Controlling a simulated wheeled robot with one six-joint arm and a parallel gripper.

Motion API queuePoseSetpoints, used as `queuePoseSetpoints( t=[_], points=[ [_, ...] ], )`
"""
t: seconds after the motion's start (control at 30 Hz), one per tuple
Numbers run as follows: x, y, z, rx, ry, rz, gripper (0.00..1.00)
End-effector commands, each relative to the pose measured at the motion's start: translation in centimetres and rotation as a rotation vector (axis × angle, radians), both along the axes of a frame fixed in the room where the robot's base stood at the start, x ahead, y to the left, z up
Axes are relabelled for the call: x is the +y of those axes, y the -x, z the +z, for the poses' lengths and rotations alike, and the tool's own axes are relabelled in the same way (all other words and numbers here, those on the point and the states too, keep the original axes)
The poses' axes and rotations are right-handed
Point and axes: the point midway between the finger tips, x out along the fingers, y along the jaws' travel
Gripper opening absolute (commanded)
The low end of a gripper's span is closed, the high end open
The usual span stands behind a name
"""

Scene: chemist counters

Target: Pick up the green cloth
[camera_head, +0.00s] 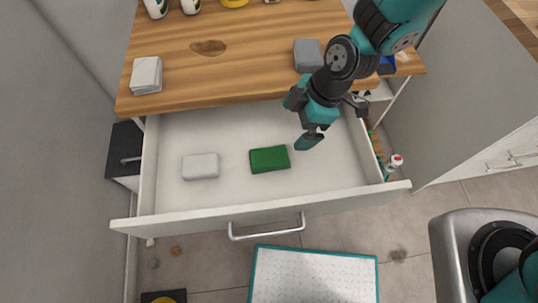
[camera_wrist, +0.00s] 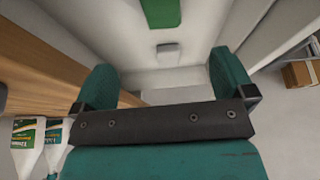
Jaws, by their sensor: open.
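The green cloth (camera_head: 270,159) lies folded flat on the floor of the open white drawer (camera_head: 222,143), near its middle. It also shows at the top edge of the wrist view (camera_wrist: 160,12), partly cut off. My gripper (camera_head: 315,138) is over the right part of the drawer, to the right of the cloth and apart from it. In the wrist view my gripper's two teal fingers (camera_wrist: 162,80) stand wide apart with nothing between them.
A white folded cloth (camera_head: 201,166) lies in the drawer left of the green one. The wooden counter (camera_head: 215,55) above holds a white stack (camera_head: 147,75) and a grey block (camera_head: 307,55). The drawer's front (camera_head: 262,208) has a metal handle. Bottles (camera_head: 395,162) stand beside the drawer's right side.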

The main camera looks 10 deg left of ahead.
Motion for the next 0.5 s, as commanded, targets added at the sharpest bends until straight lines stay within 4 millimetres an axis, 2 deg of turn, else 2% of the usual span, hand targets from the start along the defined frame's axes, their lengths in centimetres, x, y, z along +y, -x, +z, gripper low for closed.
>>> queuePoseSetpoints(
  t=[0.1,0.3,0.5],
  points=[
    [1.0,0.5,-2.7,0.006,0.004,0.003,1.0],
    [2.6,1.0,-6.6,0.005,0.004,0.001,1.0],
    [3.5,1.1,-8.6,0.002,0.002,-0.001,1.0]
  ],
)
